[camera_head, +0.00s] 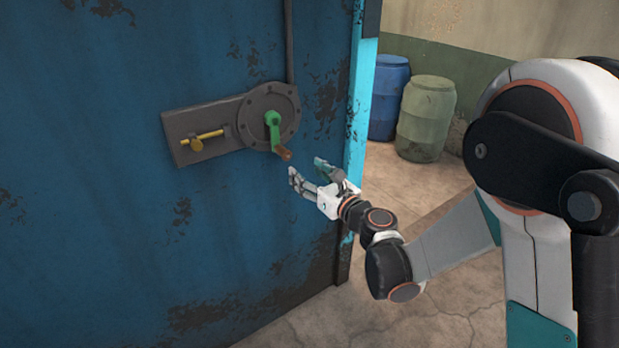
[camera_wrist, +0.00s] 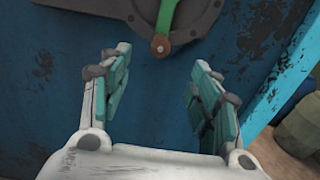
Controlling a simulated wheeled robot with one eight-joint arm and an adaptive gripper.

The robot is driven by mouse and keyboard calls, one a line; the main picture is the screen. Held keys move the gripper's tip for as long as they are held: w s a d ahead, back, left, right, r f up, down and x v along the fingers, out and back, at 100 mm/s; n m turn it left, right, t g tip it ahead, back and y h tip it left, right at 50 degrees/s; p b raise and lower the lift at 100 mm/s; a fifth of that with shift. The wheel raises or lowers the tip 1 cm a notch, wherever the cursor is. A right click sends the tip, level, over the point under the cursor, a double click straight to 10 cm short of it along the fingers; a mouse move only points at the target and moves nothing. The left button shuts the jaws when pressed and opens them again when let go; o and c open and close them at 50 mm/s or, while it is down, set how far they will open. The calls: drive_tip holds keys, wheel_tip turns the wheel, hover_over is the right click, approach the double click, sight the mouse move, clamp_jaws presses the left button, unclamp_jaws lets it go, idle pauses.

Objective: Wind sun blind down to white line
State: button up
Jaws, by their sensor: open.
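A green crank (camera_head: 273,130) with a brown knob (camera_head: 283,154) sits on a round dark grey housing (camera_head: 289,105) on the blue wall. The crank arm points down and slightly right. My gripper (camera_head: 308,170) is open and empty, just below and to the right of the knob. In the wrist view, the knob (camera_wrist: 160,45) lies beyond my open fingers (camera_wrist: 160,92), roughly midway between them and apart from both. No sun blind and no white line show in either view.
A grey plate with a yellow bolt (camera_head: 203,138) extends left of the housing. A dark vertical rod (camera_head: 289,45) rises above it. A blue barrel (camera_head: 389,98) and a pale green barrel (camera_head: 426,118) stand behind the wall's right edge. The cracked floor between is clear.

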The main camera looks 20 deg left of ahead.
sight(288, 156)
drive_tip(key=shift+p+x, duration=0.55)
drive_tip(key=shift+x, duration=5.7)
clamp_jaws()
